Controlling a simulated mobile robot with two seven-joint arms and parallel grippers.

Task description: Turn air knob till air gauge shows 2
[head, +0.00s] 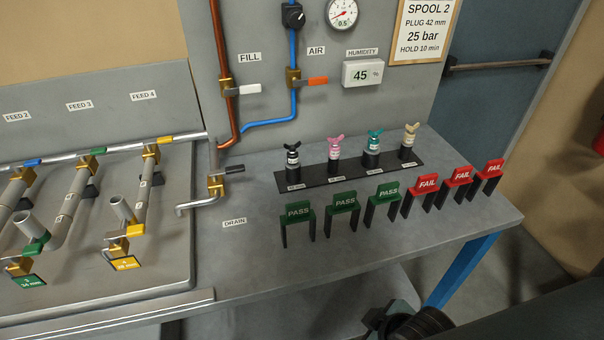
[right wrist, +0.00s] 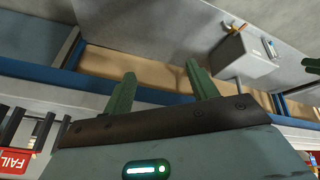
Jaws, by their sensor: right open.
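The black air knob (head: 293,16) sits on the blue air pipe at the top of the grey panel, above the AIR label. The round white air gauge (head: 342,13) is just right of it, cut by the top edge. It has a red needle and a small "0.5" on its lower face; the exact reading is too small to tell. My right gripper (right wrist: 160,72) is open and empty, its two green fingers apart in the right wrist view. In the head view it is low at the bottom, far below the knob and in front of the bench. My left gripper is not in view.
An orange-handled valve (head: 316,81) is on the blue pipe below the knob; a white-handled FILL valve (head: 246,87) is left of it. A black plug rack (head: 350,170) and PASS/FAIL tags (head: 341,201) stand on the bench.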

